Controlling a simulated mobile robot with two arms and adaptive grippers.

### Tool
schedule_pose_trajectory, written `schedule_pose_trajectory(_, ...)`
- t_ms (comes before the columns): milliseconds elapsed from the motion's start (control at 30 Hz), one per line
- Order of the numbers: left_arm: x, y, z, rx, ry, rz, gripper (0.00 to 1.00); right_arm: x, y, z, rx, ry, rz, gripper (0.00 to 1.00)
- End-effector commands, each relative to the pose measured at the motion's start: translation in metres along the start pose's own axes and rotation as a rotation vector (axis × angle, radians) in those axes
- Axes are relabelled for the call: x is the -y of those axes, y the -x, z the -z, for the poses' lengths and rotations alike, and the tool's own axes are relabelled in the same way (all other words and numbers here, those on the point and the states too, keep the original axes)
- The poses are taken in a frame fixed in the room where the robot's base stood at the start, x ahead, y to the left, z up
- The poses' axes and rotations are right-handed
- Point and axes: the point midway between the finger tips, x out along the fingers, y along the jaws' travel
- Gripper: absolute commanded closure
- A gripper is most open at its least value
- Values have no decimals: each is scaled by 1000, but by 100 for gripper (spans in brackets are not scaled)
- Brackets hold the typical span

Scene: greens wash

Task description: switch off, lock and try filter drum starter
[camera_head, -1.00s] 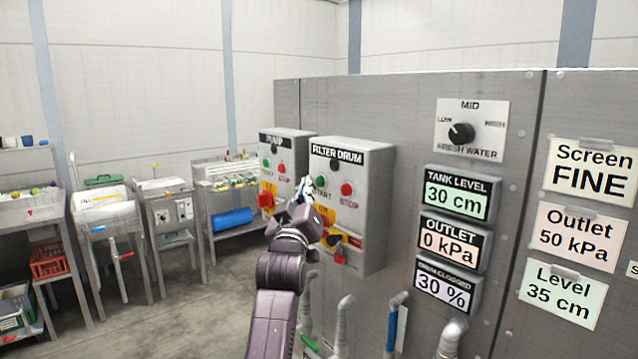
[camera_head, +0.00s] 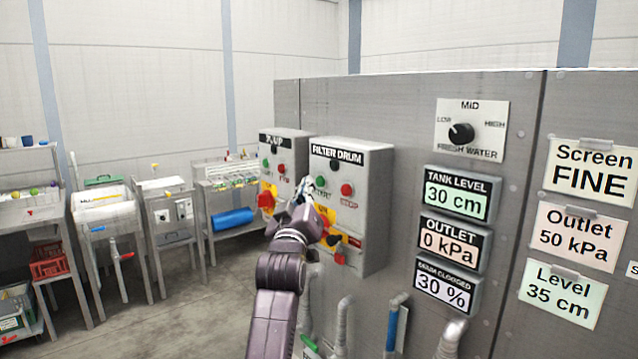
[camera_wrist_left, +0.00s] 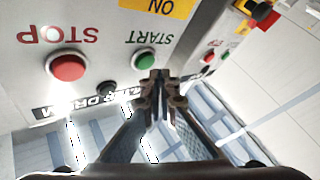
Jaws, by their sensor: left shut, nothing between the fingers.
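The FILTER DRUM starter (camera_head: 375,165) is a grey box on the steel panel. It has a green START button (camera_head: 320,182), a red STOP button (camera_head: 347,189) and a dark round part above. Lower down is a yellow plate with a red part (camera_head: 340,258), partly hidden by my arm; I cannot tell the switch position or whether a lock is fitted. My left gripper (camera_head: 304,190) is shut and empty in front of the box. In the left wrist view its fingertips (camera_wrist_left: 160,88) are close to the START button (camera_wrist_left: 143,60); contact is unclear. My right gripper is not in view.
The similar PUMP starter (camera_head: 284,150) stands just left, with a red handle (camera_head: 266,200). Displays read tank level 30 cm, outlet 0 kPa (camera_head: 450,243) and 30 %. Pipes (camera_head: 344,325) rise below the starter. Wash benches and open floor (camera_head: 180,310) lie left.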

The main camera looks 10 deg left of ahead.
Motion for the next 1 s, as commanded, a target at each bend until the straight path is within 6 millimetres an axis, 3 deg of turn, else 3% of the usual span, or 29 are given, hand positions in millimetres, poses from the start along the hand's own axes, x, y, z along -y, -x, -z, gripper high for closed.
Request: schedule_pose_trajectory(1000, -6, -8, -6, 0, 1, 0, 100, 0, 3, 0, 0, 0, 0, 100)
